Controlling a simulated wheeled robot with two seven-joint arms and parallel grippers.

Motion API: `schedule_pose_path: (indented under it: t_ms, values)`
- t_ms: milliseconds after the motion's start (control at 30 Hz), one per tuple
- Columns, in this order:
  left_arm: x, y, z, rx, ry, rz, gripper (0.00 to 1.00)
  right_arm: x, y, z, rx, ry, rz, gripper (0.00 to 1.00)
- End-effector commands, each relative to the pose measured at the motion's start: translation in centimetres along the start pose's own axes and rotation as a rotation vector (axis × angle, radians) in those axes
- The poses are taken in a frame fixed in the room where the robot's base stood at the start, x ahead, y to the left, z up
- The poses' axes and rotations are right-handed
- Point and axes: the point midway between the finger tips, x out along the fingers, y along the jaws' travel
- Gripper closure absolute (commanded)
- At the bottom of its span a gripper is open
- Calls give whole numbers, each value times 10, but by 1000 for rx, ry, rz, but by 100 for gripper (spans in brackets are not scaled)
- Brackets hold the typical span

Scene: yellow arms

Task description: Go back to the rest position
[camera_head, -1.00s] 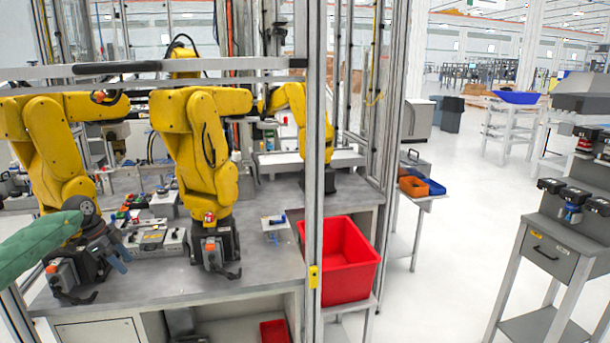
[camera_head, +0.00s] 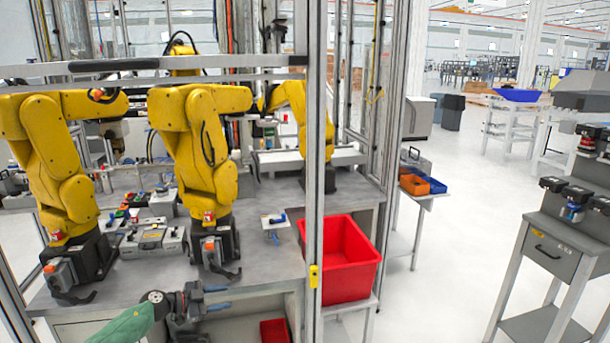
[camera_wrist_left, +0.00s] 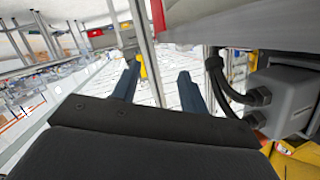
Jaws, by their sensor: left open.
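My left gripper (camera_head: 220,298) shows at the bottom of the head view, at the end of my green arm (camera_head: 128,326). It is in front of the grey workbench's front edge. Its two blue fingers are apart with nothing between them. In the left wrist view the open fingers (camera_wrist_left: 158,84) show with a gap between them, and a metal post and floor lie beyond. My right gripper is in neither view.
Yellow robot arms (camera_head: 193,140) stand on the grey workbench (camera_head: 165,277) close beyond my gripper. A metal frame post (camera_head: 316,150) rises right of it, with a red bin (camera_head: 342,262) behind. A grey drawer stand (camera_head: 552,253) is at right. White floor (camera_head: 440,270) between is clear.

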Motion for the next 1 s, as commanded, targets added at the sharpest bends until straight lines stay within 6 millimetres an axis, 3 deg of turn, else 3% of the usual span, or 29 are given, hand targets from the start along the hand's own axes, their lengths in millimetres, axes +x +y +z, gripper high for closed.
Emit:
schedule_pose_path:
  t_ms: [33, 200, 367, 567, 767, 1000]
  values:
    - [12, 15, 3, -16, 31, -51, 56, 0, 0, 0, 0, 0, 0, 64]
    - [35, 48, 17, -69, 81, -253, 56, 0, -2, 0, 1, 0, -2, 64]
    - [44, 82, 42, -146, 58, -440, 56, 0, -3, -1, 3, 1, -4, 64]
    - [42, 138, 86, -273, -65, -641, 56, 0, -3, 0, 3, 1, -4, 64]
    - [27, 214, 139, -423, -274, -775, 56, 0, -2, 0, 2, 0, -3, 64]
    - [0, 338, 194, -630, -595, -809, 56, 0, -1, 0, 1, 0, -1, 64]
